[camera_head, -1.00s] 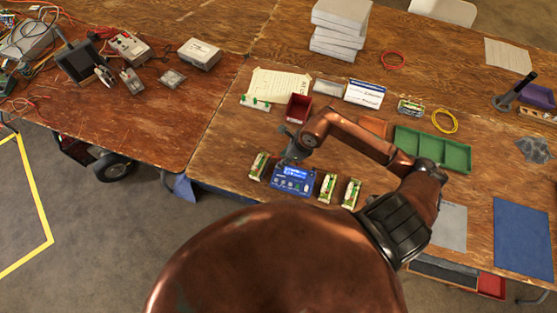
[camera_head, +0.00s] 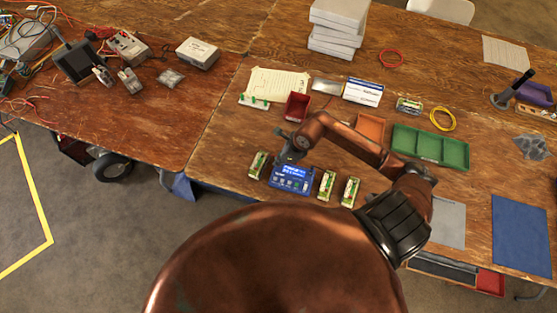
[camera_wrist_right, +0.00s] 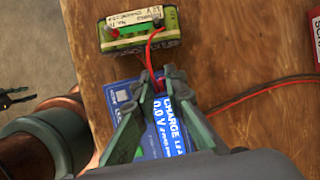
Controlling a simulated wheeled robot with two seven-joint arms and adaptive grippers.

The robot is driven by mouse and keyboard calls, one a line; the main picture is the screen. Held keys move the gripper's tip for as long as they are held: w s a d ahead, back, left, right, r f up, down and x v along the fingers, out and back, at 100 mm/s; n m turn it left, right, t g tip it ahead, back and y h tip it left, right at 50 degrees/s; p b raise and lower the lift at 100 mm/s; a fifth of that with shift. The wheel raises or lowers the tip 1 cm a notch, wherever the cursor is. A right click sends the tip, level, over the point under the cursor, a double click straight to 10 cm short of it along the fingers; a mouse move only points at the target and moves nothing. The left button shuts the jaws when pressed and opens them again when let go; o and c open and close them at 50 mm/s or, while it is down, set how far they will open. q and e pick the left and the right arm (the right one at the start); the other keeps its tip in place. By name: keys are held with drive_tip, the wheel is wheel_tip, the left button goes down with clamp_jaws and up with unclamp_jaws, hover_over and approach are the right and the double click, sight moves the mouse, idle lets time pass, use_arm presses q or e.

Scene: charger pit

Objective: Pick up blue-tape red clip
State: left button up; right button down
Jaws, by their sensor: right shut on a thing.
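My right gripper (camera_head: 286,158) is over the top edge of the blue charger (camera_head: 291,181). In the right wrist view the fingertips (camera_wrist_right: 158,82) are shut on a small red clip (camera_wrist_right: 158,86), mostly hidden between them. A red wire (camera_wrist_right: 150,50) runs from the clip to the green battery pack (camera_wrist_right: 140,30) beyond the charger. I cannot make out blue tape on the clip. The charger's lit display (camera_wrist_right: 170,112) shows between the fingers.
Battery packs (camera_head: 257,165) (camera_head: 326,186) (camera_head: 350,191) stand on both sides of the charger. A red bin (camera_head: 297,106), an orange tray (camera_head: 371,127) and a green tray (camera_head: 431,147) lie behind. Red and black leads (camera_wrist_right: 262,92) cross the wood at right.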

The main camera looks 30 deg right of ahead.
use_arm(q)
drive_tip(key=shift+w, duration=0.3)
use_arm(e)
drive_tip(key=shift+r, duration=0.55)
use_arm(q)
drive_tip(key=shift+s+f+b, duration=0.15)
drive_tip(key=shift+f+b, duration=0.5)
drive_tip(key=shift+f, duration=0.05)
use_arm(e)
drive_tip(key=s+a+r, duration=0.2)
drive_tip(key=a+r, duration=1)
drive_tip(key=a, duration=0.1)
drive_tip(key=shift+s+a, duration=0.35)
drive_tip(key=shift+a, duration=0.05)
use_arm(q)
drive_tip(key=shift+f, duration=0.1)
use_arm(e)
drive_tip(key=shift+f, duration=0.1)
